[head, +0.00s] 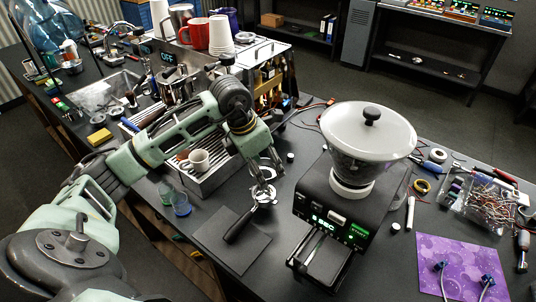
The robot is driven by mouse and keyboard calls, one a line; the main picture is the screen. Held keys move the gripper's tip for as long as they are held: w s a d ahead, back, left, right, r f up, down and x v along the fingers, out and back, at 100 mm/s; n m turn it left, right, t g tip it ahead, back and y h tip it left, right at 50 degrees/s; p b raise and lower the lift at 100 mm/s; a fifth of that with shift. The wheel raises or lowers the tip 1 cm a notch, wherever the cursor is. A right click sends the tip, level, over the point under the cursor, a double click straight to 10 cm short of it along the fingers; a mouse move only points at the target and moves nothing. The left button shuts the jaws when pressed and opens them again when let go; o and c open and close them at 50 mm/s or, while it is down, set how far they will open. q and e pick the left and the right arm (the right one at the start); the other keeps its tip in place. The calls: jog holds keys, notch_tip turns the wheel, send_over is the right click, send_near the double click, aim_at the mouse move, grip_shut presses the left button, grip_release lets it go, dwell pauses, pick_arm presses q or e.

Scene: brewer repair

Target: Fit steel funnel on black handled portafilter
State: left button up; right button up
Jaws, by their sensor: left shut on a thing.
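The black handled portafilter (238,226) lies on the dark mat, its handle pointing to the lower left and its steel head at the upper right. My left gripper (265,174) reaches down over the head from above. It is shut on a small shiny steel piece, which looks like the steel funnel (267,173). The funnel is right at the portafilter's head; I cannot tell whether the two touch. The fingers partly hide both. My right gripper is not in view.
The dark mat (222,257) lies at the counter's front. A grinder with a white hopper (366,138) stands close on the right. Small blue glasses (181,205) stand left.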

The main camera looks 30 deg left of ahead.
pick_arm(q)
jog(key=f+b, duration=0.1)
jog(key=f, duration=0.1)
jog(key=f+b, duration=0.2)
jog(key=shift+s+f, duration=0.2)
jog(key=shift+f, duration=0.2)
jog(key=shift+f+b, duration=0.45)
jog(key=shift+b, duration=0.15)
jog(key=shift+f, duration=0.1)
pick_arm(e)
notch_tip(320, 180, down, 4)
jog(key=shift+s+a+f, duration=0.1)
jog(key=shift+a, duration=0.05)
pick_arm(q)
jog(key=shift+f+b, duration=0.1)
jog(key=shift+b, duration=0.2)
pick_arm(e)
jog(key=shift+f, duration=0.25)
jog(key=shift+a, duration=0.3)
pick_arm(q)
jog(key=shift+d, duration=0.1)
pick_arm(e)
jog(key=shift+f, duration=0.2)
